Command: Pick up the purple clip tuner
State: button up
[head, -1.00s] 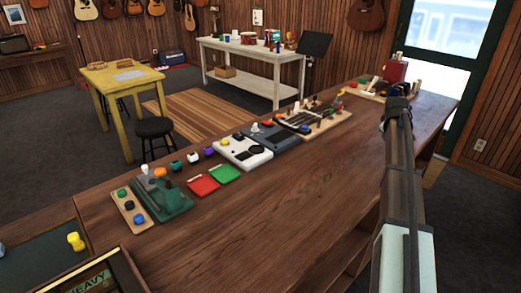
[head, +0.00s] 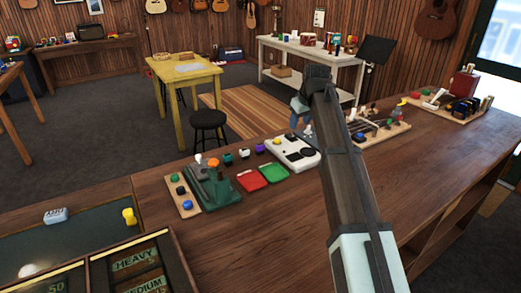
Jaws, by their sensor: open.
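The purple clip tuner (head: 261,149) is a small dark purple piece on the long wooden counter (head: 290,215). It sits at the right end of a short row of small coloured pieces, behind the green card and left of the white device. My gripper (head: 301,130) is to the right of the tuner, near the far edge of the counter, with its light blue fingers pointing down. It is open, apart from the tuner, and partly hidden behind my own arm. I see nothing held in it.
Orange (head: 213,162), teal (head: 228,158) and white-and-teal (head: 244,154) pieces stand left of the tuner. A red card (head: 251,180), a green card (head: 273,172) and a white device (head: 293,152) lie close by. The counter's front half is mostly clear.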

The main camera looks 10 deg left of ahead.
jog(key=g, duration=0.1)
send_near(261, 145)
notch_tip(261, 145, up, 3)
jog(key=d, duration=0.2)
jog(key=shift+n+y, duration=0.3)
jog(key=shift+y, duration=0.1)
jog(key=x, duration=0.5)
jog(key=a+x, duration=0.1)
jog(key=x, duration=0.2)
jog(key=shift+s, duration=0.4)
jog(key=shift+d+x, duration=0.15)
jog(key=shift+x, duration=1.2)
jog(key=shift+d+x, duration=0.15)
jog(key=shift+x, duration=1.2)
jog(key=shift+s+f, duration=0.1)
jog(key=c, duration=0.7)
